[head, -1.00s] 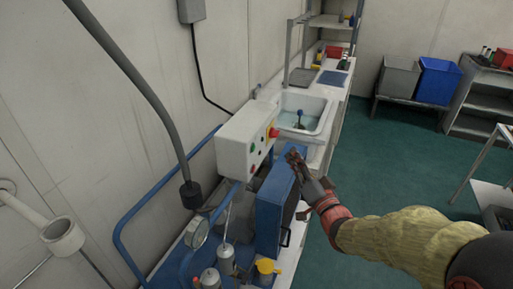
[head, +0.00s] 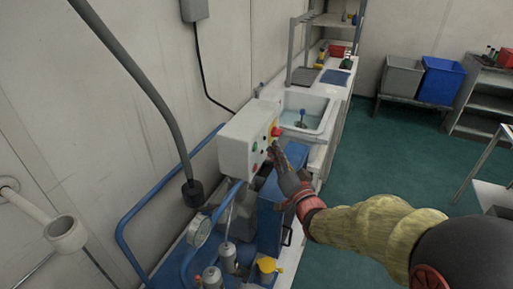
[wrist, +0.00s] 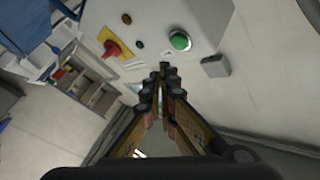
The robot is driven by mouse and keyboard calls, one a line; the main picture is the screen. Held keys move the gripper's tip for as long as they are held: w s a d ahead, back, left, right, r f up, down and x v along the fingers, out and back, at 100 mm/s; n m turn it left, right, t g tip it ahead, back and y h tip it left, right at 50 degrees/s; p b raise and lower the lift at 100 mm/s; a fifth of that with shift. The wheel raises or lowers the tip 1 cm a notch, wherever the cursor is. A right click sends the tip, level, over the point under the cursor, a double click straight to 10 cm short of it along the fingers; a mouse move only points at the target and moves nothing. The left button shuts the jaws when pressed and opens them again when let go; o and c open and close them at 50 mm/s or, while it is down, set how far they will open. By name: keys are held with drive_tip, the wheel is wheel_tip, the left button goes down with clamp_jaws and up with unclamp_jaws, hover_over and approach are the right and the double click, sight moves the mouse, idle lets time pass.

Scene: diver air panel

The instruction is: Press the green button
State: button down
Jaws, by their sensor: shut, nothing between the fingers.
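The green button (wrist: 180,41) is a large round button in a pale ring on the face of the white control box (head: 243,140). It shows clearly in the wrist view; in the head view I cannot tell it surely from the other small controls. My gripper (head: 272,151) is shut and empty, its fingers pointing at the box face. In the wrist view the fingertips (wrist: 164,68) lie just below and left of the green button in the picture. They look apart from it, though the exact gap is hard to tell.
A red knob on a yellow plate (wrist: 113,48) sits on the same face, with a small brown control (wrist: 126,18) and a dark green one (wrist: 140,44). A blue case (head: 270,220) stands below the box. A sink (head: 305,112) lies behind it.

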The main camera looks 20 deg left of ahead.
sight(255, 147)
drive_tip(key=shift+w+a+f, duration=0.1)
drive_tip(key=shift+a, duration=0.9)
drive_tip(key=shift+a+b, duration=0.15)
drive_tip(key=shift+b, duration=0.25)
idle(0.4)
drive_tip(key=shift+a, duration=0.25)
